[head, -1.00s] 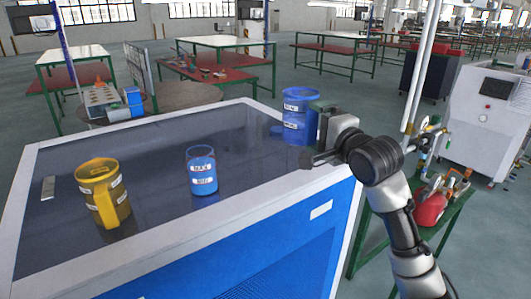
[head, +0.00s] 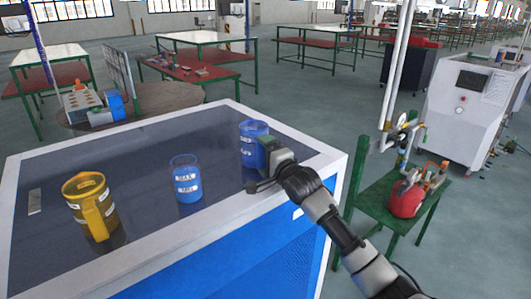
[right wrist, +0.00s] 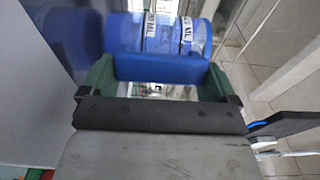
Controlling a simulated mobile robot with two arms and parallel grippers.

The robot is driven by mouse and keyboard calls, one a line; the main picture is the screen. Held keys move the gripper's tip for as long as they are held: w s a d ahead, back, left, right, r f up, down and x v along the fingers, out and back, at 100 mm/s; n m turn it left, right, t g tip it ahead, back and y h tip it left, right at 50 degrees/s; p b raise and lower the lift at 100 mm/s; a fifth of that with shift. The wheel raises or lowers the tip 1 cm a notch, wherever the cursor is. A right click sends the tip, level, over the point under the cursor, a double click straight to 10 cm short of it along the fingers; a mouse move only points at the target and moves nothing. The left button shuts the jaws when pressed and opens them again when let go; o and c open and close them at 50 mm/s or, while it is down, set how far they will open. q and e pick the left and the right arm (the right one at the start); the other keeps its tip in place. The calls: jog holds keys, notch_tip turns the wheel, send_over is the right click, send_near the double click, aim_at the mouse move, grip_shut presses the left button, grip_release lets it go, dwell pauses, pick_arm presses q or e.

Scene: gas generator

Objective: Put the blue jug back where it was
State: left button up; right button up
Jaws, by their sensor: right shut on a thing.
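The blue jug (head: 251,143), with white labels, is upright at the right part of the dark glossy top of the cabinet (head: 130,160). I cannot tell for sure whether its base touches the top. My right gripper (head: 264,155) is shut on the jug's handle, on its right side. In the right wrist view the blue handle (right wrist: 160,68) sits between my green fingers, and the labelled jug body (right wrist: 122,34) is beyond it. My left gripper is not in view.
A clear and blue measuring cup (head: 186,182) stands mid-top, left of the jug. A yellow jug (head: 92,206) stands farther left. A small pale plate (head: 34,201) lies near the left edge. A green side table (head: 375,200) with a red can (head: 406,199) stands right of the cabinet.

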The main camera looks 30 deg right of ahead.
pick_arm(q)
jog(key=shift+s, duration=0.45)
pick_arm(e)
jog(key=shift+f, duration=0.2)
jog(key=o, duration=1.1)
jog(key=shift+r, duration=0.1)
jog(key=shift+s, duration=0.25)
pick_arm(q)
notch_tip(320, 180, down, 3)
jog(key=b, duration=0.3)
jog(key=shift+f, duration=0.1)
pick_arm(e)
jog(key=s, duration=1.1)
jog(key=shift+s+a, duration=0.25)
